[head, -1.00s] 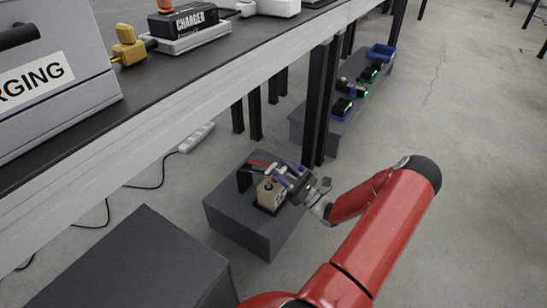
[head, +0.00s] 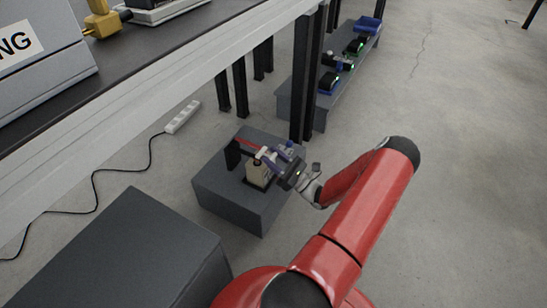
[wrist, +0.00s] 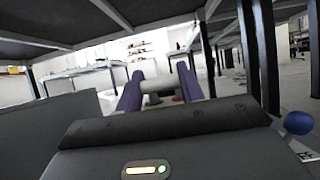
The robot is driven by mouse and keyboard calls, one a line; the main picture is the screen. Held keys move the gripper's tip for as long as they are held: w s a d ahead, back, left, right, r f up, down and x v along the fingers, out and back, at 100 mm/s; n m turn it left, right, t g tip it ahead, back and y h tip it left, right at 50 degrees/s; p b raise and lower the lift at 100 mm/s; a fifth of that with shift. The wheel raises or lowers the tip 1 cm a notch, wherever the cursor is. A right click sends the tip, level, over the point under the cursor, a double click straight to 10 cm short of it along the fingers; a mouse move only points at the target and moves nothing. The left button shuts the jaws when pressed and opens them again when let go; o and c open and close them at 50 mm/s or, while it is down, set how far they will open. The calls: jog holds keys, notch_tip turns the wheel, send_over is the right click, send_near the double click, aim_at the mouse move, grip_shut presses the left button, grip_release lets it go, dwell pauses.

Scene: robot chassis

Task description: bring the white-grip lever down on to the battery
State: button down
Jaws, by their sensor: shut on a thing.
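A grey block (head: 230,200) stands on the floor and carries a black post (head: 233,154), a red lever arm (head: 247,144) and a beige battery (head: 258,173). The lever arm reaches from the post across above the battery towards my gripper. My gripper (head: 270,155), with purple fingers, is shut on the lever's white grip, just above the battery's far end. The wrist view shows the pale grip (wrist: 158,86) between the two fingers (wrist: 158,92). The fingers partly hide the grip in the head view, and I cannot tell whether the lever touches the battery.
A workbench (head: 180,75) runs above and left of the block, with dark legs (head: 302,90) close behind it. A dark grey box (head: 120,250) stands at front left. A power strip (head: 183,117) lies on the floor. The floor at right is clear.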

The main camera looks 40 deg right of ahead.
jog(key=shift+f, duration=0.25)
jog(key=c, duration=1.2)
grip_release()
jog(key=o, duration=0.3)
jog(key=shift+r, duration=0.1)
jog(key=v, duration=0.8)
